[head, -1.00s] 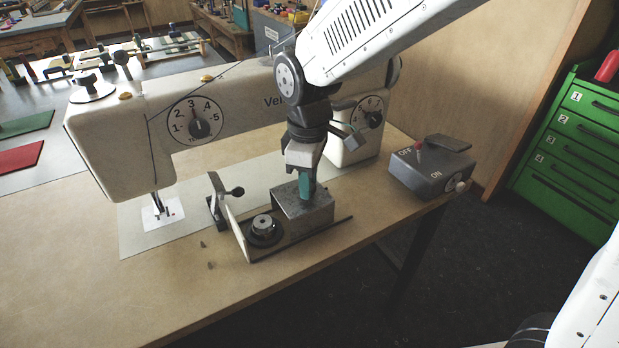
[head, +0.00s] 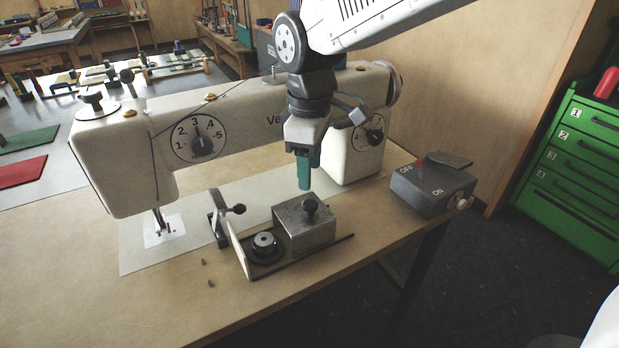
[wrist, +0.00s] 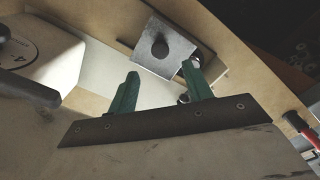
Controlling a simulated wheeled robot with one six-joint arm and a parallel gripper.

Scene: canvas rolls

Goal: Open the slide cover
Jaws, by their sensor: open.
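The slide cover is a grey metal box (head: 305,234) with a dark round knob (head: 311,204) on top. It stands at the right part of a flat base with a rail (head: 345,238). To its left on the base, a bobbin-like round part (head: 264,244) is uncovered. My gripper (head: 304,187) is above and slightly behind the knob, apart from it. In the wrist view, my gripper's two green fingers (wrist: 160,71) are spread with nothing between them. The cover (wrist: 178,57) and its knob (wrist: 160,47) lie beyond the fingertips there.
The white sewing machine (head: 120,165) stands close behind and left, its arm near my gripper. A small bracket with a lever (head: 218,218) is left of the base. A grey ON/OFF box (head: 430,188) sits to the right. The table's front (head: 150,300) is mostly clear.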

